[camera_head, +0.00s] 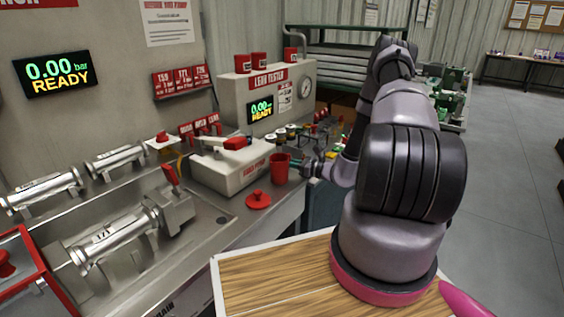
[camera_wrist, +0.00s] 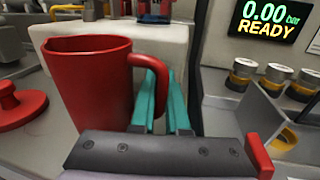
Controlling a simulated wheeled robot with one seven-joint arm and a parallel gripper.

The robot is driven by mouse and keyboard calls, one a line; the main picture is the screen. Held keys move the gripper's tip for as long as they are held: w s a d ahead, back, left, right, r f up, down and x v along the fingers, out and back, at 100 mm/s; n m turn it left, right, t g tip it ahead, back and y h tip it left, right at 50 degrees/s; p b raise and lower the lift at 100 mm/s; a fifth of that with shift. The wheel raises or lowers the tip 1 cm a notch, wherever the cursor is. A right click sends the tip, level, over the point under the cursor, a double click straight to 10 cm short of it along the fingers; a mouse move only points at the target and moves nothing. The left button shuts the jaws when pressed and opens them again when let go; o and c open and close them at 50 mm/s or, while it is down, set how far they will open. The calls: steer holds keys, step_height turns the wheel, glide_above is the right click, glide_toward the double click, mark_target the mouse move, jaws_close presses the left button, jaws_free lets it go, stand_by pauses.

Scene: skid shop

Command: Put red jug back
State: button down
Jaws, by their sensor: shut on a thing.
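The red jug (camera_head: 280,168) is upright at the front of the steel counter, beside the white hand pump unit (camera_head: 228,168). In the wrist view the jug (camera_wrist: 88,85) fills the left side, with its handle towards my gripper (camera_wrist: 162,98). The teal fingers of my gripper are shut on the handle. In the head view my gripper (camera_head: 301,166) reaches the jug from the right. The jug's base is hidden in the wrist view, and I cannot tell whether it touches the counter.
A red knobbed lid (camera_head: 258,200) lies on the counter in front of the jug. The leak tester (camera_head: 268,92) stands behind, with red cups on top. Small round fittings (camera_wrist: 273,80) sit to the right.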

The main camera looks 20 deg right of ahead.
steer(key=c, duration=1.3)
jaws_free()
steer(key=shift+f, duration=0.15)
steer(key=shift+c, duration=0.2)
steer(key=o, duration=0.4)
